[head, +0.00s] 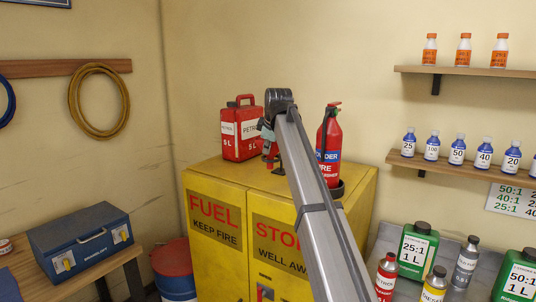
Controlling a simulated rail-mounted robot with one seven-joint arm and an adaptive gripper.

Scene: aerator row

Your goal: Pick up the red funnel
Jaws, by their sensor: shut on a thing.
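The red funnel (271,151) shows as a small red shape on top of the yellow fuel cabinet (215,228), between a red petrol can and a fire extinguisher. My gripper (268,140) is at it, shut on it, and my arm covers much of the view there. Only a small part of the funnel shows. I cannot tell whether it touches the cabinet top.
The red petrol can (241,130) stands close to the left of my gripper. The red fire extinguisher (329,140) stands to the right, beside my arm. A blue toolbox (82,242) sits on a bench at left. Bottles stand on shelves (460,168) and a bench at right.

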